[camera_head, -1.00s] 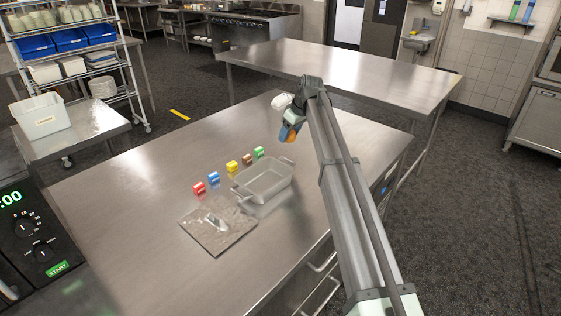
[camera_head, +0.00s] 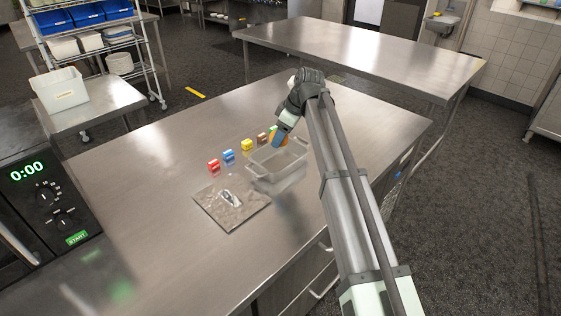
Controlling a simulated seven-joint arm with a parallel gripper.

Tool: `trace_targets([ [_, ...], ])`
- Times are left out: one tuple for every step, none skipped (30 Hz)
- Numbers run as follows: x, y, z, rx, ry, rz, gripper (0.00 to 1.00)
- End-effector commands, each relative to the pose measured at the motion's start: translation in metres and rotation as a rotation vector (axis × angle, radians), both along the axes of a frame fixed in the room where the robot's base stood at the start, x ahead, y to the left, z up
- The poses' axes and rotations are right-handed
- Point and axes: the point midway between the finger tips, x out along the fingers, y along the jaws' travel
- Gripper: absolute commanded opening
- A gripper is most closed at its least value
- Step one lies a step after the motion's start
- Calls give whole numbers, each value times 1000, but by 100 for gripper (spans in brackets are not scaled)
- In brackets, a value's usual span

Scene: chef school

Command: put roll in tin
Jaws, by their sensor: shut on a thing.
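The tin (camera_head: 263,172) is a pale grey rectangular pan with end handles, standing upright on the near steel counter. My gripper (camera_head: 280,138) points down just above the tin's far left part. It is shut on the roll (camera_head: 285,140), a small orange-brown thing mostly hidden by the blue-grey fingers. From this angle I cannot tell whether the roll is above the rim or a little inside the tin. The tin's right end is partly behind my arm.
Small red (camera_head: 213,165), blue (camera_head: 229,156), yellow (camera_head: 247,145), brown and green pieces stand in a row behind the tin.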

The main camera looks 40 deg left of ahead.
Motion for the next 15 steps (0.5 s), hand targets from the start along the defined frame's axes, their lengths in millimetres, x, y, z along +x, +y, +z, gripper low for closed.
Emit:
trace_targets([
  [0,-1,-7,0,0,0,33],
  [-1,-1,-11,0,0,0,33],
  [-1,-1,-17,-1,0,0,33],
  [-1,-1,-23,-1,0,0,33],
  [-1,-1,-28,-2,2,0,33],
  [-1,-1,-35,-1,1,-1,33],
  [0,-1,-39,-1,0,-1,33],
  [0,-1,-43,-1,0,-1,33],
  [0,-1,-48,-1,1,-1,33],
  [0,-1,-51,-1,1,-1,33],
  [0,-1,-53,-1,0,-1,33],
  [0,0,-55,0,0,-1,33],
  [0,0,-57,0,0,-1,33],
  [0,0,-59,0,0,-1,33],
  [0,0,-62,0,0,-1,33],
])
